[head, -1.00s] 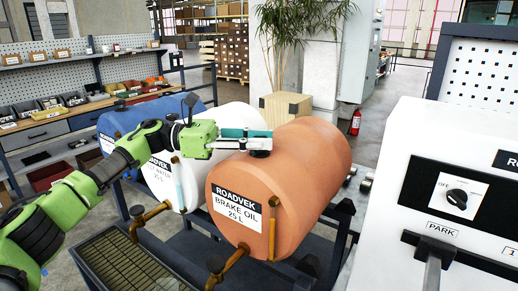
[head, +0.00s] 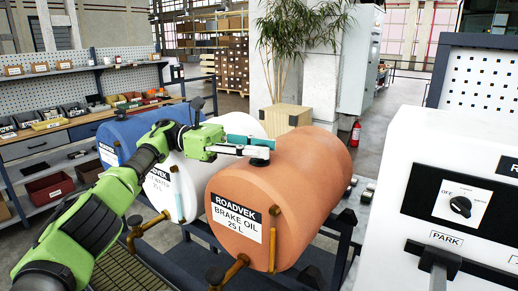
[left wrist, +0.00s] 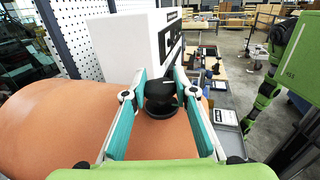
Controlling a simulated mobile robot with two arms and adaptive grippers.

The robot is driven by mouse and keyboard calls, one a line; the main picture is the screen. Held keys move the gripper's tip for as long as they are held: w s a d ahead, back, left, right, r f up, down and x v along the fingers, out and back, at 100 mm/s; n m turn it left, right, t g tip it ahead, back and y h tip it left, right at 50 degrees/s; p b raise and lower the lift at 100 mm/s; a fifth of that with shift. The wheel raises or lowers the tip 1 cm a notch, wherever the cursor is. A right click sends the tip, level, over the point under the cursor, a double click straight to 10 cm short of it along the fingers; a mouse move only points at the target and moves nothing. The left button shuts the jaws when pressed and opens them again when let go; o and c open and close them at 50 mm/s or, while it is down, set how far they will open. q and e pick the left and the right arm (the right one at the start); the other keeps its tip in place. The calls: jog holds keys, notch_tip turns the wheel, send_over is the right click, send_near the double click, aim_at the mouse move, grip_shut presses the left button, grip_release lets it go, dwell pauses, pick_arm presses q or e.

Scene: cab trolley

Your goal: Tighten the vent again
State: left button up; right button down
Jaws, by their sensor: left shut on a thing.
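The orange drum labelled brake oil (head: 310,185) lies on its side in the middle of the head view. Its black vent cap (head: 259,161) sits on top of the drum, partly hidden behind my fingers. My left gripper (head: 262,148) reaches over the drum from the left, its teal fingers at the cap. In the left wrist view the two fingers (left wrist: 160,92) stand on either side of the black cap (left wrist: 160,96) and are shut on it. The cap rests at the drum's top surface; its thread is hidden. My right gripper does not show.
A white drum (head: 190,180) and a blue drum (head: 125,135) lie left of the orange one, on a dark trolley frame (head: 345,235). A white control panel with a knob and a park lever (head: 437,262) stands close on the right. Shelves with bins are behind left.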

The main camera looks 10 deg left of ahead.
pick_arm(q)
jog(key=shift+r, duration=0.2)
dwell(0.6)
jog(key=o, duration=1.1)
jog(key=shift+g, duration=0.4)
jog(key=shift+d+f, duration=0.1)
jog(key=shift+d, duration=0.05)
jog(key=shift+f, duration=0.1)
jog(key=shift+n+t, duration=0.4)
jog(key=shift+t, duration=0.6)
jog(key=shift+s+n+t+p, duration=0.1)
jog(key=shift+n+t+p, duration=0.3)
jog(key=shift+t, duration=0.2)
